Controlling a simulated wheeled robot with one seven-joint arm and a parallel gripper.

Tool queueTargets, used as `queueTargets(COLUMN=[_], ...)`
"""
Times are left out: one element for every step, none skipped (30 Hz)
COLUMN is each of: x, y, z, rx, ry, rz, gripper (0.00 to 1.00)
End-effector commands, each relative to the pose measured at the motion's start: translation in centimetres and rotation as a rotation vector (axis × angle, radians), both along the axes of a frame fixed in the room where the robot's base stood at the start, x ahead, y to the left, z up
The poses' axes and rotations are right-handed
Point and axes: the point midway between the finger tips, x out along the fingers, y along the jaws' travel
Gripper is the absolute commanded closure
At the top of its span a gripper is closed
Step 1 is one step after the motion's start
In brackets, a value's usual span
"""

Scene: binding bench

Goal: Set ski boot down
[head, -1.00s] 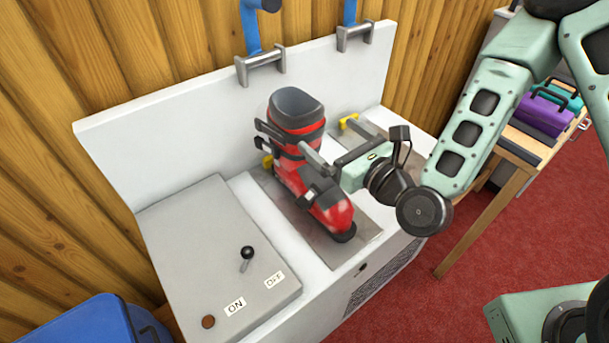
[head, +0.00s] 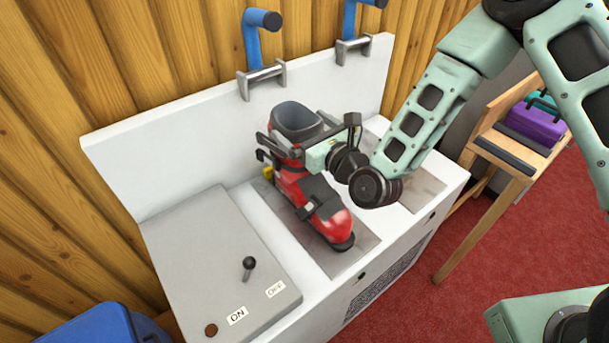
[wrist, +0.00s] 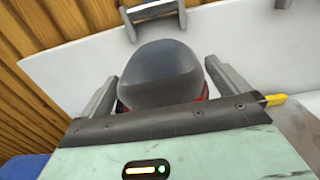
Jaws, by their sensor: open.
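The red and grey ski boot (head: 322,208) stands upright on the left metal plate (head: 352,262) of the white bench, its toe toward the front right. Its dark cuff opening also fills the middle of the wrist view (wrist: 163,72). My gripper (head: 290,140) is at the upper part of the boot. In the wrist view its two grey fingers (wrist: 160,88) are spread, one on each side of the cuff. Whether either finger touches the boot I cannot tell. My gripper hides part of the boot's upper side in the head view.
A grey control box (head: 215,262) with a black lever and ON/OFF labels is left of the boot. Blue handles (head: 257,40) on clamps top the white back panel. A second plate (head: 425,190) is at right. A wooden table (head: 510,150) holds a purple case.

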Motion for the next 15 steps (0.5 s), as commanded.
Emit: queueTargets(x=[-0.02,-0.02,-0.02,-0.02,-0.02,-0.02,-0.02,-0.03,-0.03,0.01,0.01,0.01,0.01,0.01,0.01], y=[-0.01,-0.01,-0.01,-0.02,-0.02,-0.02,-0.02,-0.02,-0.02,0.04,0.04,0.04,0.04,0.04,0.04], z=[-0.02,-0.01,-0.01,-0.01,-0.01,-0.01,-0.01,0.0,0.0,0.25,0.25,0.25,0.25,0.25,0.27], rx=[0.0,0.0,0.0,0.0,0.0,0.0,0.0,0.0,0.0,0.004,0.004,0.004,0.004,0.004,0.004], ry=[0.0,0.0,0.0,0.0,0.0,0.0,0.0,0.0,0.0,-0.006,-0.006,-0.006,-0.006,-0.006,-0.006], rz=[0.0,0.0,0.0,0.0,0.0,0.0,0.0,0.0,0.0,0.0,0.0,0.001,0.001,0.001,0.0], gripper=[0.0,0.08,0.19,0.28,0.36,0.47,0.56,0.64,0.75,0.77,0.77,0.77,0.77,0.77,0.77])
